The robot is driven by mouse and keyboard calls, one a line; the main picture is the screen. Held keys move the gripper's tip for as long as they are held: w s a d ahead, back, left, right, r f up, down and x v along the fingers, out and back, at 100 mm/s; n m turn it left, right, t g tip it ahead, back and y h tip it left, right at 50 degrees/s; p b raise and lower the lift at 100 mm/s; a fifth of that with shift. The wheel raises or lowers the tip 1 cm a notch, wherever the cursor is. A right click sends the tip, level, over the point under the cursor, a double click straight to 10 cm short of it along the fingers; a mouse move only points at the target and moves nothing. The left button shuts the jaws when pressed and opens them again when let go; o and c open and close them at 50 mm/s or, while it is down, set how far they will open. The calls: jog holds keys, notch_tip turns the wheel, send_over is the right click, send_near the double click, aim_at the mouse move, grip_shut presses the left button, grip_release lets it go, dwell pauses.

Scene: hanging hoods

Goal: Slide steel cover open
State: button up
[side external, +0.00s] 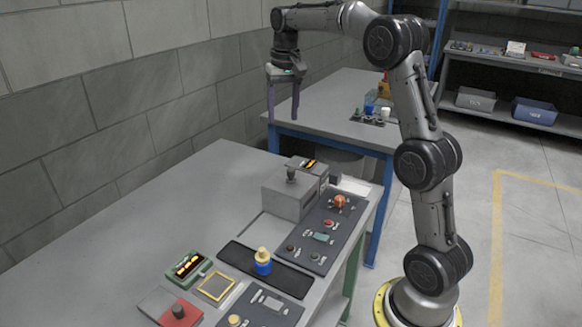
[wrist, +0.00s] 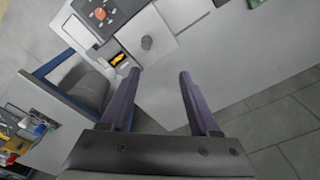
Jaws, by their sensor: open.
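The steel cover (side external: 290,202) is a grey box with a dark round knob (side external: 291,174) on top. It stands near the far end of the grey table, beside a dark control panel (side external: 328,238). My gripper (side external: 283,118) is open and empty, pointing down, well above the cover. Both fingers show in the wrist view (wrist: 160,74), apart from the knob.
A blue and yellow knob (side external: 263,262) stands on a black strip nearer the front. The left part of the table (side external: 150,215) is clear. A block wall runs behind.

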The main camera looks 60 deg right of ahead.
jog(key=g, duration=0.1)
send_near(291, 169)
jog(key=shift+m, duration=0.4)
notch_tip(291, 169, down, 9)
jog(key=shift+d+f, duration=0.1)
grip_shut()
dwell(1.3)
